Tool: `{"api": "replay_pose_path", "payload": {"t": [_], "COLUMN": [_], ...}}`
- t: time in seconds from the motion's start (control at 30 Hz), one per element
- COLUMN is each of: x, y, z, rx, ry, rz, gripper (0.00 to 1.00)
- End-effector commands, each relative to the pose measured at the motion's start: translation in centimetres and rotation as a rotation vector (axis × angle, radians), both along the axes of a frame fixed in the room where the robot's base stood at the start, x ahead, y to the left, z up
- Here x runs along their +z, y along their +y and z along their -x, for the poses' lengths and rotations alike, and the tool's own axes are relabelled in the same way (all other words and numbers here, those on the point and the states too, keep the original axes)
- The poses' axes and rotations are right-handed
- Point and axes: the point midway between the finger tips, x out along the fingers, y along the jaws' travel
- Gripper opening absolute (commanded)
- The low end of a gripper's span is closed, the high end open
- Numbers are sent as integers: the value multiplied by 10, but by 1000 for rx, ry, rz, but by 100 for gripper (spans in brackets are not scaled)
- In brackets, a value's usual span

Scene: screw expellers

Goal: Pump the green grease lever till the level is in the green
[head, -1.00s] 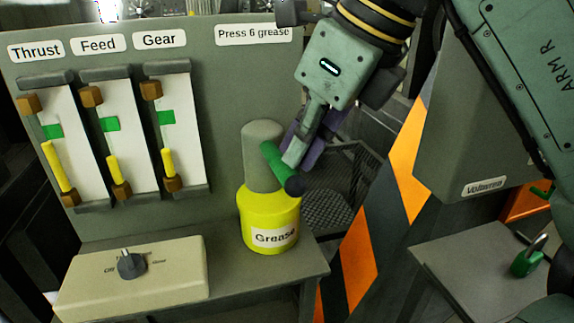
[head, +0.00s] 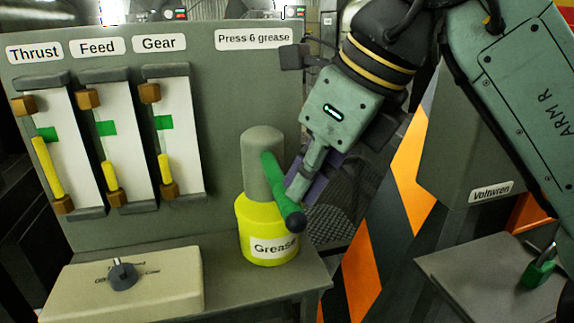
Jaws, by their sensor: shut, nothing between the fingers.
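The yellow grease pot (head: 252,220) with its grey cylinder (head: 262,170) stands on the bench, labelled "Grease". Its green lever (head: 281,188) slants steeply down to a dark round end. My gripper (head: 297,190) is shut and empty, against or just beside the lower lever; contact is hard to tell. Three gauges hang on the panel: Thrust (head: 57,152), Feed (head: 105,150) and Gear (head: 160,140). Each has a green band and a yellow column. The Thrust column's top is about at the lower edge of its band. The Feed and Gear columns end below theirs.
A beige box with a dark knob (head: 123,275) sits at the bench front left. The grey panel (head: 225,100) stands behind the pot. An orange-striped post (head: 362,282) and a shelf with a green padlock (head: 538,272) are at right.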

Motion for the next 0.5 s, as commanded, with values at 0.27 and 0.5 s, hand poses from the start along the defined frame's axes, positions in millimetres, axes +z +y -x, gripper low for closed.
{"api": "replay_pose_path", "payload": {"t": [0.27, 0.5], "x": [9, 10], "y": [-23, -22], "z": [14, 14], "rx": [1, 1], "ry": [0, 0], "rz": [1, 0], "gripper": [0, 0]}}
